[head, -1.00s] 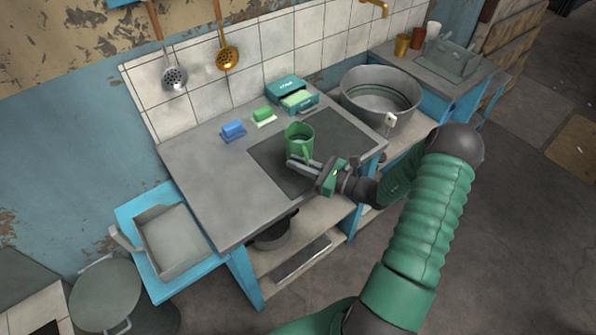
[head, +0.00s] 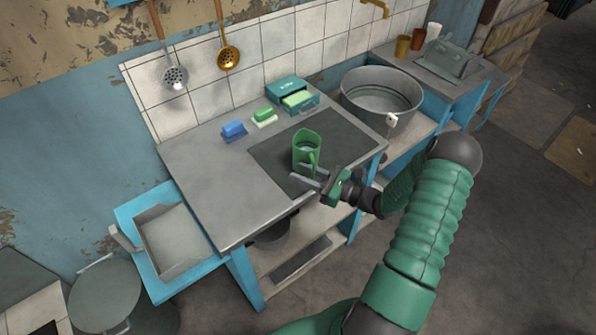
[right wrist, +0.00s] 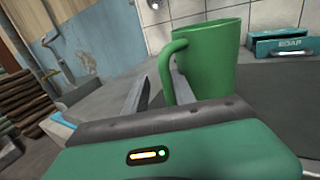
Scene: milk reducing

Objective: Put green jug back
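The green jug (head: 305,149) stands upright on the dark mat (head: 345,143) on the grey worktop. Its handle faces my right gripper. My right gripper (head: 303,174) is at the near side of the jug with its two fingers spread apart. In the right wrist view the jug (right wrist: 212,60) fills the upper middle. One finger is left of the handle and the other shows between the handle and the jug's body. The fingers (right wrist: 158,88) are apart, and I cannot tell whether either touches the handle. My left gripper is not in view.
A blue sponge (head: 233,131), a green sponge (head: 264,115) and a teal soap box (head: 292,94) lie behind the jug. A metal tub (head: 381,96) stands to the right. A grey tray (head: 170,238) is at the left. The worktop's left part is clear.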

